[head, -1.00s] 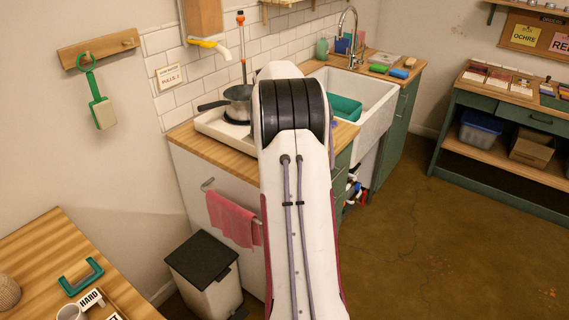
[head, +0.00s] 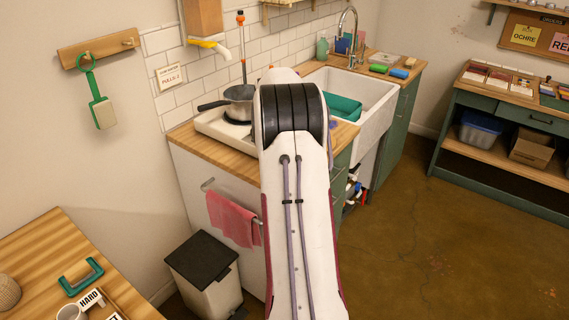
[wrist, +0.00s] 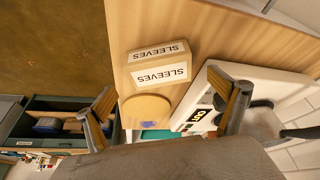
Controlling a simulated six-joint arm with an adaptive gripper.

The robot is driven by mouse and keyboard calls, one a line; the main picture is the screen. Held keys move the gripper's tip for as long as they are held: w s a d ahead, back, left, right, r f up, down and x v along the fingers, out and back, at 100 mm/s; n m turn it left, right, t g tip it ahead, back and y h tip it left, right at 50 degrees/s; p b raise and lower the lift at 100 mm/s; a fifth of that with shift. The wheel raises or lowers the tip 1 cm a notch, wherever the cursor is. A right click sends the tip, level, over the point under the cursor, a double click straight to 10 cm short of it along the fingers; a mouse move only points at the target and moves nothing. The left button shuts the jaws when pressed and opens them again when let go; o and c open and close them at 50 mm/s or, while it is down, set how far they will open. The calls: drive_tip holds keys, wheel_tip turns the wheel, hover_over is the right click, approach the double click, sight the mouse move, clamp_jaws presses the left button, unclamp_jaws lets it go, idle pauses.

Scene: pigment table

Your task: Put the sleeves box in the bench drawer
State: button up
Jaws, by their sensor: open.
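The sleeves box (wrist: 158,62) is pale wood-coloured with two white "SLEEVES" labels. In the wrist view it lies on the wooden counter (wrist: 230,38), beyond my fingertips and roughly between them. My gripper (wrist: 167,92) is open, its two fingers wide apart and apart from the box. In the head view my arm hides the gripper and the box. The bench (head: 490,110) stands at the right in the head view, with green drawer fronts (head: 540,121) that look shut. The bench also shows at lower left in the wrist view (wrist: 30,145).
A round wooden piece (wrist: 147,109) lies close to the box. The white hob (wrist: 205,92) with a pan (head: 238,100) is beside it. The sink (head: 368,98) holds a teal tub (head: 345,107). A bin (head: 205,270) stands below. The floor before the bench is clear.

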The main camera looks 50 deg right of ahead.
drive_tip(key=shift+x, duration=1.9)
drive_tip(key=shift+d+f, duration=0.1)
drive_tip(key=shift+f, duration=0.65)
drive_tip(key=c, duration=1.4)
drive_tip(key=shift+r, duration=0.15)
drive_tip(key=shift+r, duration=4.9)
